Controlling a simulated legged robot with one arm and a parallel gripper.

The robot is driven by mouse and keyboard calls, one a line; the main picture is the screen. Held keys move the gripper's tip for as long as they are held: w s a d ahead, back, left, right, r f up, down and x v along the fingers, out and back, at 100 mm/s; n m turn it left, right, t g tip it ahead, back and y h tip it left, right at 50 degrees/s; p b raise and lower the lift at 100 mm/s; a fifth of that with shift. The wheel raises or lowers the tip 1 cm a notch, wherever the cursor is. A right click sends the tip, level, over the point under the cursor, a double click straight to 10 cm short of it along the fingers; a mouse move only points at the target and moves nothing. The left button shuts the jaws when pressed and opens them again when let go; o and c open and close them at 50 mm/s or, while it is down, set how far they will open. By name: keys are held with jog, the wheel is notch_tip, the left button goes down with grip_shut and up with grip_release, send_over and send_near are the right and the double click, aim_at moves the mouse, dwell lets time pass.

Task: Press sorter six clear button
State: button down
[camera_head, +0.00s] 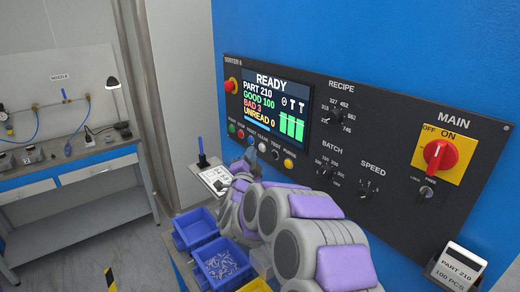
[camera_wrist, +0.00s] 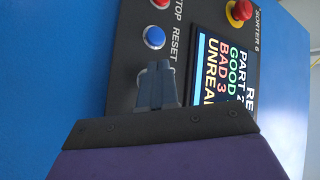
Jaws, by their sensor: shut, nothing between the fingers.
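The black sorter 6 panel (camera_head: 310,110) carries a row of buttons under its screen. The white clear button (camera_head: 262,147) sits between the blue reset button (camera_head: 250,141) and the black test button (camera_head: 275,154). My gripper (camera_head: 249,155) is shut and empty, just below the button row in the head view. In the wrist view my shut fingertips (camera_wrist: 153,68) are close beside the blue reset button (camera_wrist: 154,37). The clear button is not visible there, apparently hidden by the fingers. I cannot tell whether the fingertips touch it.
The screen (camera_head: 275,104) reads READY. Blue bins (camera_head: 195,228) stand below, beside my arm. A workbench (camera_head: 70,170) stands at left.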

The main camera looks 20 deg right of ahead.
jog(key=shift+d, duration=0.1)
jog(key=shift+w+d, duration=0.1)
jog(key=shift+d, duration=0.25)
jog(key=shift+w+d+b, duration=0.15)
jog(key=shift+d+b, duration=0.2)
jog(key=shift+d, duration=0.05)
dwell(0.6)
jog(key=shift+a, duration=0.15)
dwell(0.3)
jog(key=shift+s+a, duration=0.3)
jog(key=shift+a, duration=0.35)
jog(key=shift+a, duration=0.1)
jog(key=shift+s+a+p, duration=0.3)
jog(key=shift+s+a, duration=0.05)
jog(key=shift+a, duration=0.4)
jog(key=shift+s+a+p, duration=0.3)
jog(key=shift+a, duration=0.45)
jog(key=shift+s+a+p, duration=0.3)
jog(key=shift+s+a, duration=0.05)
jog(key=shift+a, duration=0.4)
